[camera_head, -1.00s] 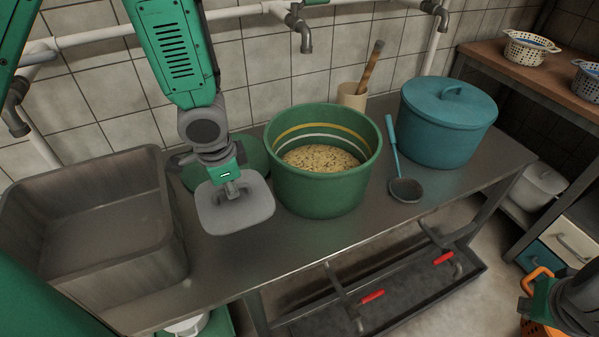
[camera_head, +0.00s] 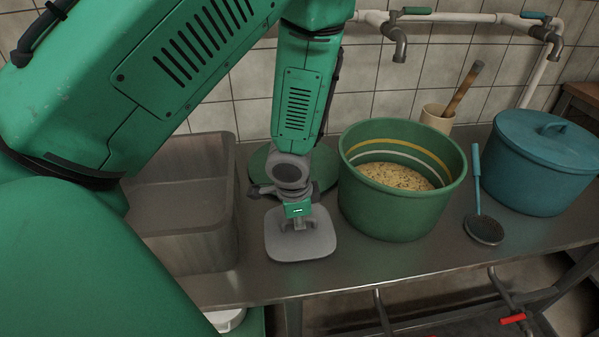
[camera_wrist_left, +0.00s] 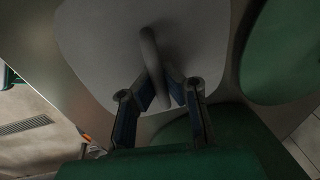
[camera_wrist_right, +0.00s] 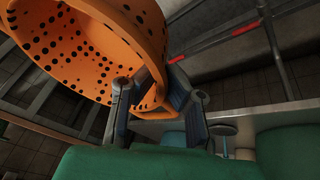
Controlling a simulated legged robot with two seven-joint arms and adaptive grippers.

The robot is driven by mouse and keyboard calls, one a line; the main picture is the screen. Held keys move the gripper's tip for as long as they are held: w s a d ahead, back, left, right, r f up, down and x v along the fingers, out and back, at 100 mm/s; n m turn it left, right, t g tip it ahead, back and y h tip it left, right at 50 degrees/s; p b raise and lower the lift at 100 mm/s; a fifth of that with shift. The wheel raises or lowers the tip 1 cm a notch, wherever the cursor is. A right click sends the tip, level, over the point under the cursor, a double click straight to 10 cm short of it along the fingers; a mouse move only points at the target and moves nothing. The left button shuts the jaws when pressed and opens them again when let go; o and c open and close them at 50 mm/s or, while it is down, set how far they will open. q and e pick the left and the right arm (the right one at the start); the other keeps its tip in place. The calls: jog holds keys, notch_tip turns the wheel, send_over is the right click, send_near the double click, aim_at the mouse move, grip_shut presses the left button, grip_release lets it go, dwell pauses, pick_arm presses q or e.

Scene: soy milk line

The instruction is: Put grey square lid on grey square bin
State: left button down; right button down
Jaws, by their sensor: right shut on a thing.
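The grey square lid (camera_head: 285,246) with rounded corners and a raised handle is over the metal table, left of the green tub. My left gripper (camera_head: 300,222) comes down on it from above. In the left wrist view, the fingers (camera_wrist_left: 160,78) close around the lid's handle (camera_wrist_left: 150,50); I cannot tell whether the lid touches the table. In the right wrist view, my right gripper (camera_wrist_right: 160,82) is shut on the rim of an orange perforated basket (camera_wrist_right: 85,50).
A green tub (camera_head: 395,215) of beans stands right of the lid, with a round green lid (camera_head: 262,168) behind the gripper. A pale container (camera_head: 226,320) is under the table.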

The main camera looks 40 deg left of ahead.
pick_arm(q)
jog(key=shift+f, duration=0.1)
jog(key=c, duration=1.7)
grip_release()
